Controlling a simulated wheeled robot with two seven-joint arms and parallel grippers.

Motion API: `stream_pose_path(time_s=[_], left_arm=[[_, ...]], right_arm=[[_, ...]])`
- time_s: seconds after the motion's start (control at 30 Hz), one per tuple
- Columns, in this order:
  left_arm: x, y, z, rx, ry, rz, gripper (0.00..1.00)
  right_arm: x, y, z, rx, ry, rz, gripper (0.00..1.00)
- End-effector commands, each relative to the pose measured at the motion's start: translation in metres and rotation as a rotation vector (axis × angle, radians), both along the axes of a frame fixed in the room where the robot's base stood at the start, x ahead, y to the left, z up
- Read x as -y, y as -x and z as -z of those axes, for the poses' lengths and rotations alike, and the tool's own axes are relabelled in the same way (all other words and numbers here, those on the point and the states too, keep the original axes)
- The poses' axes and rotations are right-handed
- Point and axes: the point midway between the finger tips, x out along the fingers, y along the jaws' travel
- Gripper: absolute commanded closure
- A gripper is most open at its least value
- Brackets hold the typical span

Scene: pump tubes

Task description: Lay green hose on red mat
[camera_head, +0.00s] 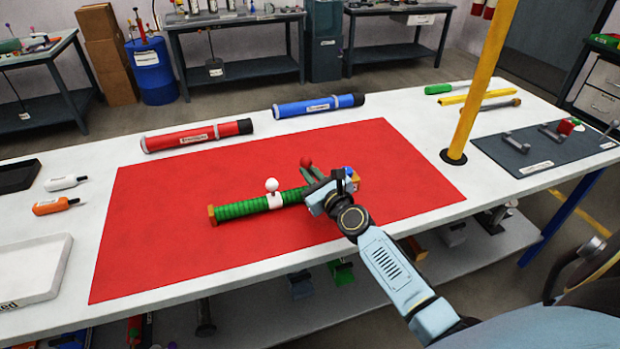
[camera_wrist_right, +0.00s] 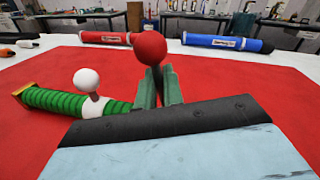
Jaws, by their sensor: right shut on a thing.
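The green ribbed hose (camera_head: 240,209) is level over the middle of the red mat (camera_head: 150,240), resting on it or just above; I cannot tell which. It has a brass-coloured left end, a white collar with a white ball knob (camera_head: 271,185), and a red ball knob (camera_head: 306,161) farther right. My right gripper (camera_head: 311,173) is shut at the red knob of the hose. In the right wrist view the fingers (camera_wrist_right: 157,87) meet just below the red ball (camera_wrist_right: 150,48), with the hose (camera_wrist_right: 60,101) stretching left. My gripper hides part of the hose's right side. My left gripper is not in view.
A red tube (camera_head: 197,135) and a blue tube (camera_head: 318,106) lie behind the mat. A yellow post (camera_head: 482,80) stands to the right, near a dark tool tray (camera_head: 530,150). A white tray (camera_head: 35,268) and two small bottles are at left. The mat is otherwise clear.

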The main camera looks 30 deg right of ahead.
Motion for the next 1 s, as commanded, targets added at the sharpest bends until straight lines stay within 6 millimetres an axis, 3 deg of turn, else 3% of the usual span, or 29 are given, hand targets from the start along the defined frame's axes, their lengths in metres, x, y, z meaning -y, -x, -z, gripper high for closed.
stream_pose_path(time_s=[0.1, 0.13, 0.3, 0.67, 1.0], left_arm=[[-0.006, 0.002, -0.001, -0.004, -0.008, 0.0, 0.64], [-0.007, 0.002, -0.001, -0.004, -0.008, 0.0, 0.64], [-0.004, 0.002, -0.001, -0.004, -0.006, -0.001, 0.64], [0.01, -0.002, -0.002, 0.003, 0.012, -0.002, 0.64], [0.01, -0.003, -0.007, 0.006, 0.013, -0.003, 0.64]], right_arm=[[-0.001, 0.0, -0.002, 0.002, 0.001, -0.001, 1.0], [-0.001, 0.0, -0.001, -0.002, 0.002, -0.003, 0.88], [-0.001, 0.0, -0.001, -0.001, 0.001, -0.002, 0.69], [-0.001, 0.006, -0.001, -0.001, 0.001, -0.002, 0.69], [-0.003, 0.065, 0.0, -0.004, 0.001, -0.002, 0.69]])
